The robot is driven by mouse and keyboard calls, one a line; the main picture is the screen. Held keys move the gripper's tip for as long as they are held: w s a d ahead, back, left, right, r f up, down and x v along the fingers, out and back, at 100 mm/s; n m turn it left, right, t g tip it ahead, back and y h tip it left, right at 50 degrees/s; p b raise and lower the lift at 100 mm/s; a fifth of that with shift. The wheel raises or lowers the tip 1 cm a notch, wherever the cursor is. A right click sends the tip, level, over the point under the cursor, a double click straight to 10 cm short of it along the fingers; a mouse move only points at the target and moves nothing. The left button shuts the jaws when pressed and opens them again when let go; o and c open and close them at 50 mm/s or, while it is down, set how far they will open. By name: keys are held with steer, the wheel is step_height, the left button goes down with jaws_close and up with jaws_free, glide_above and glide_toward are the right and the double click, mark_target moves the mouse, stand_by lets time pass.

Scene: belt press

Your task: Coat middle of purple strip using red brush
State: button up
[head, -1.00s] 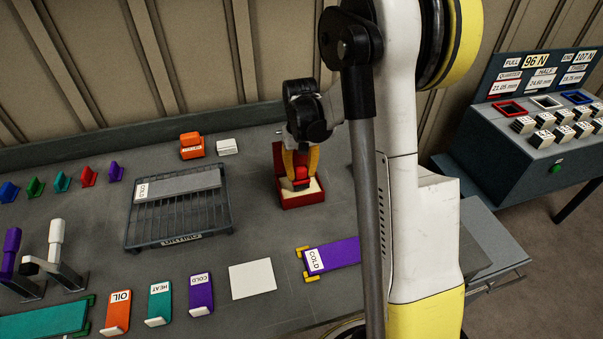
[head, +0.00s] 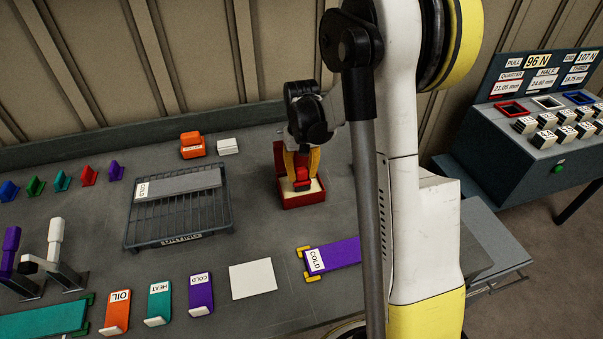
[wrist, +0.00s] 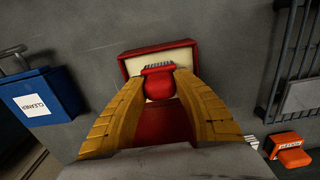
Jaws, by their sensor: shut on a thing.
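My gripper (head: 302,166) is shut on the red brush (head: 302,180). The brush also shows between the yellow fingers in the wrist view (wrist: 158,82). It is held over the red box (head: 288,204), which has a cream inside; the bristles point toward the box's cream part, and I cannot tell whether they touch it. The purple strip (head: 345,252) lies at the front of the table, with a white "COLD" label at its left end and yellow clips by that end. Its right end is hidden behind my arm.
A wire rack (head: 180,225) holding a grey strip is left of the red box. An orange block (head: 192,145) stands behind it. A white square (head: 252,278) and labelled holders (head: 200,294) are at the front. A blue "CLEANER" container (wrist: 45,100) shows in the wrist view.

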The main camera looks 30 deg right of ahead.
steer(key=shift+f+b, duration=0.45)
stand_by(1.4)
steer(key=shift+r+p, duration=1.55)
steer(key=shift+r, duration=0.8)
jaws_close()
steer(key=s+a+r+p, duration=0.1)
steer(key=s+a+r, duration=0.1)
steer(key=s, duration=0.4)
steer(key=shift+s+r+p, duration=0.4)
